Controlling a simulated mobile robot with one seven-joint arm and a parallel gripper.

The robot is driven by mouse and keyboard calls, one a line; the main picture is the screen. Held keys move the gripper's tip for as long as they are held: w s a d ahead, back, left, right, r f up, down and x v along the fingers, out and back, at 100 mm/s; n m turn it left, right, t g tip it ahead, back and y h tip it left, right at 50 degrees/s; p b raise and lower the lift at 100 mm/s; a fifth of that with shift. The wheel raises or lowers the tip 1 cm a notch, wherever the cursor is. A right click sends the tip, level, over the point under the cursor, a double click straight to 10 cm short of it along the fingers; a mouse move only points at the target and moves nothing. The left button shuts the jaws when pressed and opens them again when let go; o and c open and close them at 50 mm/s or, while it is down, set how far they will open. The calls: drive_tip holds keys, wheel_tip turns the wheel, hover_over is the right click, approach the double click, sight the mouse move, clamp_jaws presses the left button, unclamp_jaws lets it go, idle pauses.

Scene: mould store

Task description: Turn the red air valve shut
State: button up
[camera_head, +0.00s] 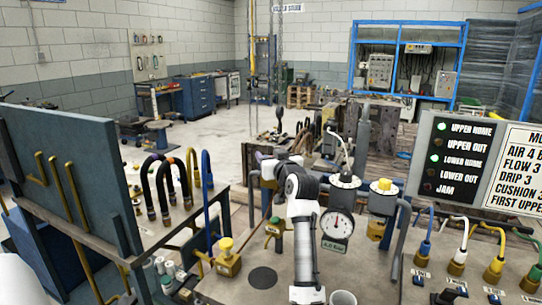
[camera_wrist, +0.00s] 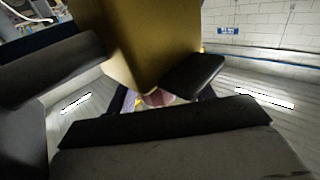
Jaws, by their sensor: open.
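In the wrist view a large brass-coloured block (camera_wrist: 135,40) fills the upper middle, very close. My gripper (camera_wrist: 152,100) is open, its dark jaw parts around and below the block; I cannot tell whether they touch it. A small reddish patch (camera_wrist: 157,97) shows below the block, too little to identify. In the head view my arm reaches away over the bench, and my gripper's jaws cannot be made out. A small brass valve (camera_head: 273,226) with green and reddish parts stands left of my arm; I cannot be sure it is the red air valve.
A round gauge (camera_head: 336,224) stands right of my arm, near a yellow-topped fitting (camera_head: 383,187). A yellow valve (camera_head: 227,258) and upright hoses (camera_head: 165,185) are left. The lamp panel (camera_head: 458,160) shows green at UPPER HOME and LOWER HOME. Coloured hoses (camera_head: 495,255) stand at right.

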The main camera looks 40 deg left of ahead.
drive_tip(key=c, duration=1)
